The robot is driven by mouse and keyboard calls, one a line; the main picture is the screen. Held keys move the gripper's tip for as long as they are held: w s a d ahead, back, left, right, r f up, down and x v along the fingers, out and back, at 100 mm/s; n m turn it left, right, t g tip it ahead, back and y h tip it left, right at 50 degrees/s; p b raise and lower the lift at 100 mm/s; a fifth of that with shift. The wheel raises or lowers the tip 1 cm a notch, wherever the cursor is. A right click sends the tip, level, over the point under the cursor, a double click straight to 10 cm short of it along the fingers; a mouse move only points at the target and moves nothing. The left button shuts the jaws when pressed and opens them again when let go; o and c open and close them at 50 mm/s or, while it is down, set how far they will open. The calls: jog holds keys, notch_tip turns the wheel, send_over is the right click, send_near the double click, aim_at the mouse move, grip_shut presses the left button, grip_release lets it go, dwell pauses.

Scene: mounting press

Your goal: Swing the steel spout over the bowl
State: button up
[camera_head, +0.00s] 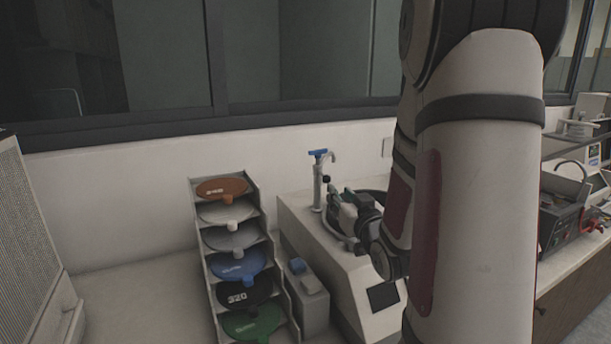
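The steel spout (332,158) is a thin curved tube at the top of an upright steel post (317,188) with a blue lever (318,154). It arcs a little to the right of the post. The post stands at the back left of a white machine (345,278). The dark rim of the bowl (374,191) shows in the machine's top, mostly hidden behind my gripper and arm. My gripper (343,222) is low over the machine, just right of the post's lower part. Its fingers are small and dark here, so I cannot tell whether they are open or touch anything.
A rack (205,270) of several coloured discs stands left of the machine. A small grey box (308,296) sits between them. My arm covers the right middle of the view. Bench equipment (562,212) stands at the right. Counter at the left is clear.

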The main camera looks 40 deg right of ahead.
aim_at(324, 176)
jog(key=x, duration=1.3)
jog(key=shift+w, duration=0.1)
jog(key=shift+f, duration=0.1)
grip_shut()
